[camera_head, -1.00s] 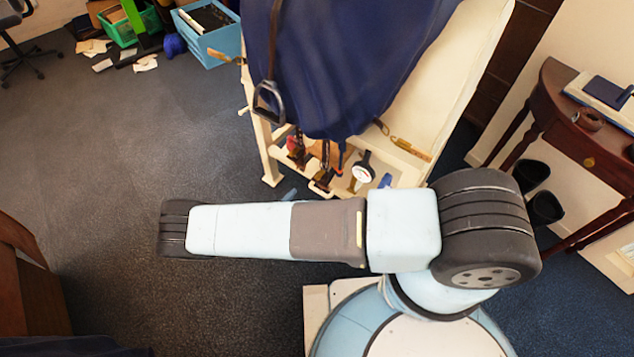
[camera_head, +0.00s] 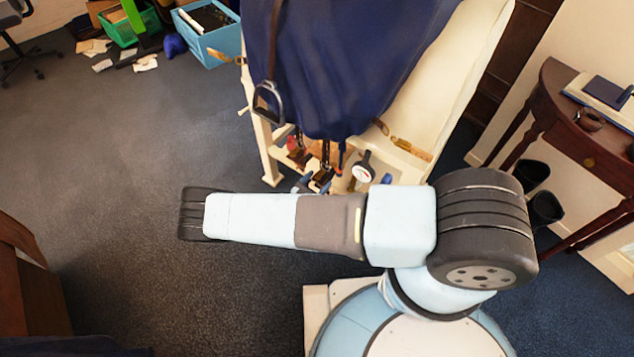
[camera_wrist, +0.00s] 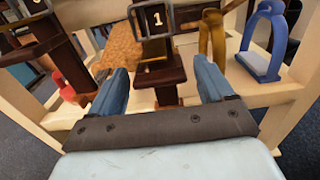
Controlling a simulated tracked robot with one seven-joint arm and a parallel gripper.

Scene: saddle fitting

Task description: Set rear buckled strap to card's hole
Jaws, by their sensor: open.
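In the wrist view my gripper (camera_wrist: 163,76) is open. Its two blue fingers stand either side of a dark brown strap (camera_wrist: 168,90), apart from it as far as I can tell. A second dark strap (camera_wrist: 62,66) with a buckle (camera_wrist: 33,8) is at the left. I cannot tell which strap is the rear one, and no separate card is clearly visible. In the head view the straps (camera_head: 325,155) hang under the blue cloth.
A blue stirrup (camera_wrist: 262,42) and a brass-coloured one (camera_wrist: 216,40) stand right of my gripper. A red object (camera_wrist: 68,88) is at left. The cream wooden stand (camera_head: 268,160) frames this space.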

